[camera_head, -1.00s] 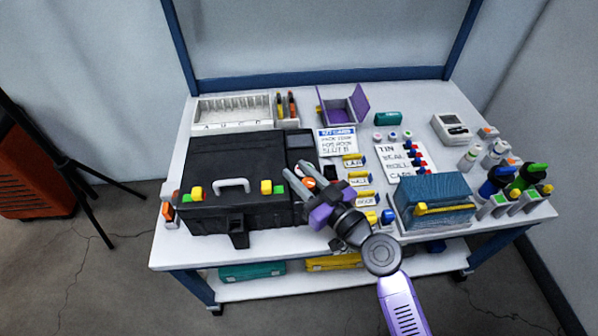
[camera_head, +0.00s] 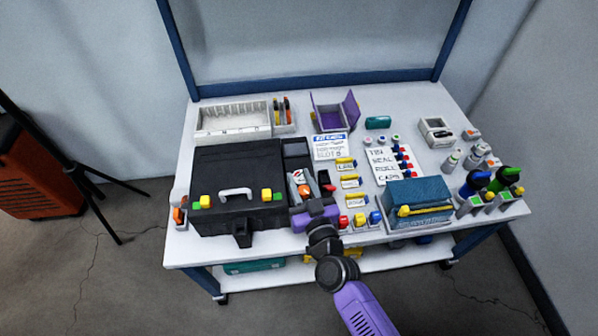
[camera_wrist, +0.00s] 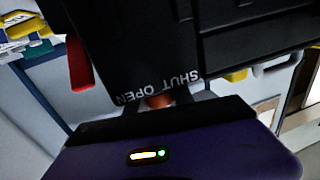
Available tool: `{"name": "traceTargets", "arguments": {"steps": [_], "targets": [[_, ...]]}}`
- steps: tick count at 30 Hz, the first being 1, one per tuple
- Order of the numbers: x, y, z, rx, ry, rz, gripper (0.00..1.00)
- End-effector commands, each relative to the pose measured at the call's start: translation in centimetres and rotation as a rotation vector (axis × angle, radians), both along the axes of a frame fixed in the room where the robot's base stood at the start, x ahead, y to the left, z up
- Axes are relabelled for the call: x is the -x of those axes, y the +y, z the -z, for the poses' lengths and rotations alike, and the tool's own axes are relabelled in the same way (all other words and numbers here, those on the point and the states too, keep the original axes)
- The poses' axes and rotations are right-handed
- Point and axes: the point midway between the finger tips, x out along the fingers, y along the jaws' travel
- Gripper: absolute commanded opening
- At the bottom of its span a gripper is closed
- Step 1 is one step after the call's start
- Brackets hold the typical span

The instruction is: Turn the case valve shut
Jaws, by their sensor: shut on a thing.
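The black case (camera_head: 232,172) stands closed on the left of the table, with a white handle and yellow and green latches. The case valve is an orange-red knob (camera_head: 303,189) at the case's right side. In the wrist view the knob (camera_wrist: 158,100) shows partly, just below the white words SHUT and OPEN on the case. My gripper (camera_head: 304,182) reaches in from the front and is shut on the knob. The fingers and the purple gripper body hide most of it, so its turn angle cannot be told.
A red piece (camera_wrist: 78,62) sits close beside my gripper. Yellow labelled holders (camera_head: 348,182), a blue box (camera_head: 420,192) and bottles (camera_head: 473,183) stand to the right. A white divided tray (camera_head: 233,120) and an open purple box (camera_head: 335,115) are behind.

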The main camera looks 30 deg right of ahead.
Motion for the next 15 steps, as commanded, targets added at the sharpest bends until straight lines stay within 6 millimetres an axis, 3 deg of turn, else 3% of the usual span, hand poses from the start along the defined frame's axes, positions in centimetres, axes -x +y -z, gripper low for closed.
{"name": "traceTargets", "arguments": {"steps": [3,15], "targets": [[0.03,-0.17,-0.85,0.000,0.006,0.058,0.00],[0.17,-0.61,-0.27,0.001,0.004,0.243,0.00]]}}
